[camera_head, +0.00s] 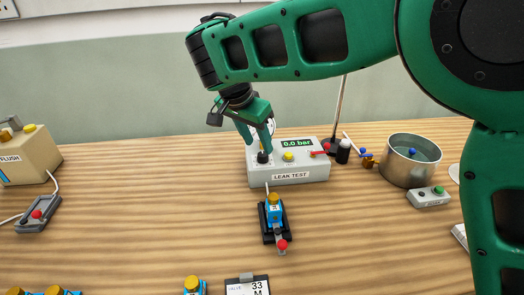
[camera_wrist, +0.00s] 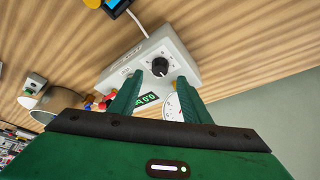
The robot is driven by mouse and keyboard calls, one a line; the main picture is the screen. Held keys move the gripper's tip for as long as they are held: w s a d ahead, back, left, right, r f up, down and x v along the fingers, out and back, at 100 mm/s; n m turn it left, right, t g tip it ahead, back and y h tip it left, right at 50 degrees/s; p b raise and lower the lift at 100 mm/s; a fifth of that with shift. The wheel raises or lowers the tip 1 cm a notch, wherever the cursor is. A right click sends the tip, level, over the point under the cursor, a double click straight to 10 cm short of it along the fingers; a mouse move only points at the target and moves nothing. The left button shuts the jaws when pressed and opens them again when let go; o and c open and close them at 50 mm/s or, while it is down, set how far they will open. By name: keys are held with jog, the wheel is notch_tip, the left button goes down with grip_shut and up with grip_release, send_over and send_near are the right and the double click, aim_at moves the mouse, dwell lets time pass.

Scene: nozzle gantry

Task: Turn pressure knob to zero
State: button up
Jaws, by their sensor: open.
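The black pressure knob (camera_head: 263,157) sits on the left part of the top of the light grey leak-test box (camera_head: 300,177). The box's green display (camera_head: 296,143) reads 0.0 bar. In the wrist view the round knob (camera_wrist: 160,67) lies ahead of my fingertips, with a pale mark on it. My gripper (camera_head: 259,140) points down over the knob. In the wrist view my two green fingers (camera_wrist: 160,83) are spread apart, one on each side below the knob, with nothing between them. I cannot tell whether a fingertip touches the knob.
A yellow button (camera_head: 288,156) and a red lever (camera_head: 319,154) are on the same box. A metal pot (camera_head: 410,160) stands to the right. A black fixture (camera_head: 273,221) with a blue and yellow part is in front.

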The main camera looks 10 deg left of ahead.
aim_at(263, 154)
jog(key=shift+x, duration=2.45)
jog(key=c, duration=1)
